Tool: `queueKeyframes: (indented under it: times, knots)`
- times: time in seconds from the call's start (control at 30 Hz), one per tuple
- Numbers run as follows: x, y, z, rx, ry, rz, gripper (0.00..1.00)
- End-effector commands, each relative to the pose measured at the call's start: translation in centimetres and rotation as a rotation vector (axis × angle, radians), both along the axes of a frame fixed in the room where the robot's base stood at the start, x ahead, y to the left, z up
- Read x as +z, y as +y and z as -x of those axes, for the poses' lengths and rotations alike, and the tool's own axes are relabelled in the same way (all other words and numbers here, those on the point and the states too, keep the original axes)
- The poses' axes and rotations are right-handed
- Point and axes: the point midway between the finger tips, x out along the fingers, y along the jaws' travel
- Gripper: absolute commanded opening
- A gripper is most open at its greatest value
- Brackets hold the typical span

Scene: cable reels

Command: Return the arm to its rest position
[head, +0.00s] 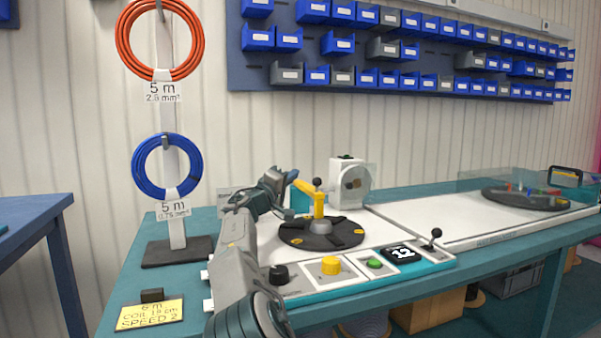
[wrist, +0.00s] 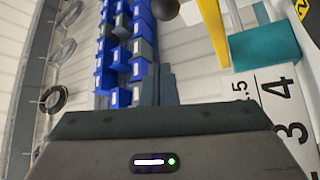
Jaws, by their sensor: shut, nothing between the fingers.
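My arm (head: 236,262) reaches from the bottom of the head view up over the left end of the teal workbench. My gripper (head: 289,178) is at its end, shut and empty, just left of the yellow crank (head: 318,202) on the winding machine. From this angle I cannot tell whether it touches the crank.
A stand holds an orange cable coil (head: 122,40) and a blue cable coil (head: 142,180) left of my arm. A black disc (head: 348,238) lies under the crank. Yellow knob (head: 331,265), black knob (head: 278,275) and lever (head: 436,233) stand on the front panel. Blue bins (head: 337,44) hang behind.

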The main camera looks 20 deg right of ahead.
Motion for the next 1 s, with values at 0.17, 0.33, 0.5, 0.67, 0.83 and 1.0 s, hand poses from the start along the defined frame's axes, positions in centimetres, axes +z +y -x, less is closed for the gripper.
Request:
queueKeyframes:
  times: [0.17, 0.33, 0.5, 0.67, 0.83, 1.0]
  knots:
    - [-1.8, 2.5, 1.3, -0.001, 0.001, 0.0, 0.0]
    - [-2.8, 4.0, 2.0, -0.001, -0.001, 0.0, 0.0]
    - [-2.9, 3.8, 2.6, -0.011, 0.004, -0.018, 0.0]
    - [-1.8, -1.6, 4.9, -0.079, 0.056, -0.168, 0.0]
    - [-2.0, -8.4, 10.2, -0.168, 0.157, -0.451, 0.0]
    - [-2.6, -10.9, 16.6, -0.213, 0.267, -0.735, 0.0]
